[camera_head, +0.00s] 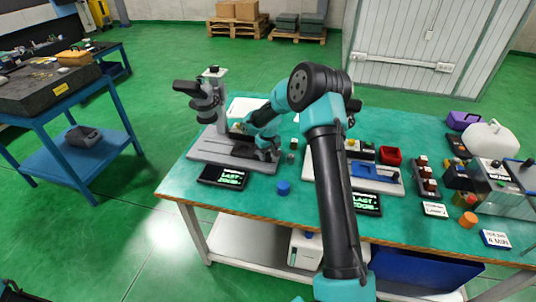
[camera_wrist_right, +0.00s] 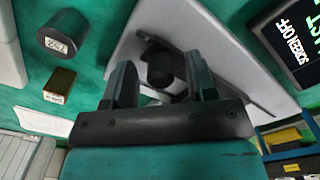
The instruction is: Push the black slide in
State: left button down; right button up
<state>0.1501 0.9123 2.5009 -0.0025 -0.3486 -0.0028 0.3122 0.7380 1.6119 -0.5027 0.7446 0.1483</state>
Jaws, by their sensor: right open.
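A grey stand (camera_head: 213,125) with a black optical head is at the left of the green table. My right gripper (camera_head: 268,154) is at the right end of this slide, pointing down. In the right wrist view my right gripper (camera_wrist_right: 160,84) is open, its two dark fingers on either side of a round black part (camera_wrist_right: 160,69) above the grey base (camera_wrist_right: 222,45). I cannot tell whether a finger touches it. My left gripper is not in view.
A black screen (camera_head: 224,176) stands in front of the base. A blue round piece (camera_head: 283,187) and a small dark cylinder (camera_wrist_right: 66,31) with a brass block (camera_wrist_right: 59,86) are nearby. A second fixture with a blue part (camera_head: 376,172) is right of my forearm.

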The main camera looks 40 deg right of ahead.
grip_shut()
dwell(0.5)
